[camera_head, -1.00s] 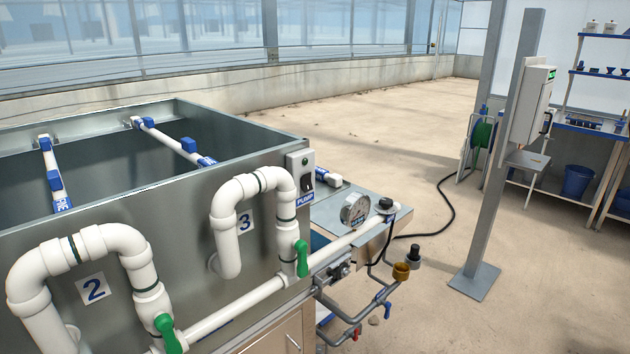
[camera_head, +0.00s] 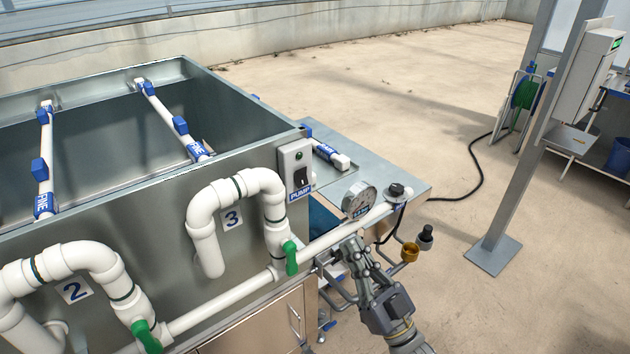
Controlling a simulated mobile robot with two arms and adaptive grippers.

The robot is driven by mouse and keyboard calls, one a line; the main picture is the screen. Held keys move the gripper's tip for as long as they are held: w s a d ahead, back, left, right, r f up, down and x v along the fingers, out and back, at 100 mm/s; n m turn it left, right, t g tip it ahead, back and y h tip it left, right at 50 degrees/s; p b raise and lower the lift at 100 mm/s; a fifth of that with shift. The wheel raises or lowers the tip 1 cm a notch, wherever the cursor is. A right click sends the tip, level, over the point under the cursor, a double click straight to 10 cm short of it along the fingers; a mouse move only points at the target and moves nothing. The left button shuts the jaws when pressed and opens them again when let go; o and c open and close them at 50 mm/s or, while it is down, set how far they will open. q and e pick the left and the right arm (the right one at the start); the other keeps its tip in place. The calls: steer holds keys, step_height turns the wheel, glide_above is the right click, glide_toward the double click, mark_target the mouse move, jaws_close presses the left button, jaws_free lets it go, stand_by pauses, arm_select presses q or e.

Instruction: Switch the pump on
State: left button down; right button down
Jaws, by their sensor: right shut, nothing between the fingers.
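The pump switch box (camera_head: 296,168) is a pale grey box on the tank's front right corner, with a blue PUMP label (camera_head: 300,194) at its bottom. It has a black rocker switch (camera_head: 301,177) and a small green round lamp (camera_head: 299,155) above. Whether the rocker is on or off is too small to tell. My right gripper (camera_head: 346,246) is in the lower middle, just below the white pipe and the pressure gauge. It is shut and empty, below and to the right of the switch box, apart from it. My left gripper is not in view.
White pipes numbered 2 and 3 with green valve handles (camera_head: 290,257) run along the tank front (camera_head: 160,215). A pressure gauge (camera_head: 359,200) and black knob (camera_head: 396,190) stand between gripper and side shelf. A grey post (camera_head: 520,150) stands right. The floor behind is clear.

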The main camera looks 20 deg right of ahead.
steer(key=shift+s+a+r, duration=0.15)
steer(key=shift+r, duration=0.25)
steer(key=p, duration=0.5)
glide_toward(302, 171)
step_height(302, 171, up, 3)
steer(key=s, duration=0.1)
steer(key=shift+w+a+f+p, duration=0.2)
steer(key=shift+w+a, duration=0.1)
steer(key=shift+w, duration=0.8)
steer(key=shift+w+a+f+p, duration=0.1)
steer(key=shift+w+a+p, duration=0.15)
steer(key=shift+w, duration=0.9)
